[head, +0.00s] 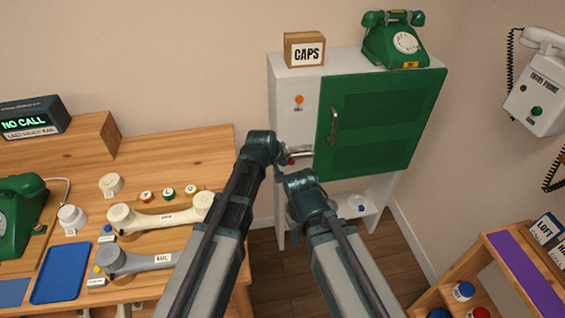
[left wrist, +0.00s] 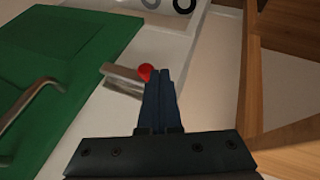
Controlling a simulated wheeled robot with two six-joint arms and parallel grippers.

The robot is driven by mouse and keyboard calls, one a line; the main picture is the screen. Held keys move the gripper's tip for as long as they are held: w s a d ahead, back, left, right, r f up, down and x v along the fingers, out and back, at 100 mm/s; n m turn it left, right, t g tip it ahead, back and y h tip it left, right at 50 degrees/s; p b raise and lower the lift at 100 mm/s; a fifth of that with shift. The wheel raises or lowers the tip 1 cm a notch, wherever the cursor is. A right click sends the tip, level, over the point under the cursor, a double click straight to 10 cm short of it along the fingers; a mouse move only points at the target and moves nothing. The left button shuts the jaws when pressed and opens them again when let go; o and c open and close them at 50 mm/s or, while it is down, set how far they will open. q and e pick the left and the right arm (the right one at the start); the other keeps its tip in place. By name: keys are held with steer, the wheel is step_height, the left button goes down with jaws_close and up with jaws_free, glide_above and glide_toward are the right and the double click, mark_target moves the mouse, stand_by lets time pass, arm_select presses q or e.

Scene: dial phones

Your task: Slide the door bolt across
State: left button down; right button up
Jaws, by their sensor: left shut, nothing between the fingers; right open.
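The door bolt (head: 299,152) is a silver metal bar on the white cabinet's front, left of the green door (head: 372,125). It has a red knob (head: 291,161). In the left wrist view the bolt (left wrist: 122,82) and the red knob (left wrist: 146,72) lie just left of my fingertips. My left gripper (head: 284,159) is shut and empty beside the knob; its fingers (left wrist: 160,78) seem close to or touching it. My right gripper (head: 292,222) is lower, in front of the cabinet's open lower part, open and largely hidden by its own arm.
The green door has a metal handle (head: 334,127). A CAPS box (head: 304,50) and a green phone (head: 394,42) stand on the cabinet (head: 285,85). A wooden desk (head: 190,150) with handsets is at left. A wooden rack (head: 490,262) is at lower right.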

arm_select(q)
steer(key=d, duration=0.2)
steer(key=w+d, duration=0.1)
steer(key=d, duration=0.2)
steer(key=shift+s, duration=0.1)
steer(key=s+a+r+p, duration=0.6)
steer(key=r+p, duration=0.3)
steer(key=shift+s+a, duration=0.15)
steer(key=shift+s, duration=0.15)
arm_select(e)
step_height(320, 180, up, 9)
steer(key=a, duration=0.1)
arm_select(q)
steer(key=shift+f, duration=0.1)
arm_select(e)
steer(key=shift+a+f, duration=0.1)
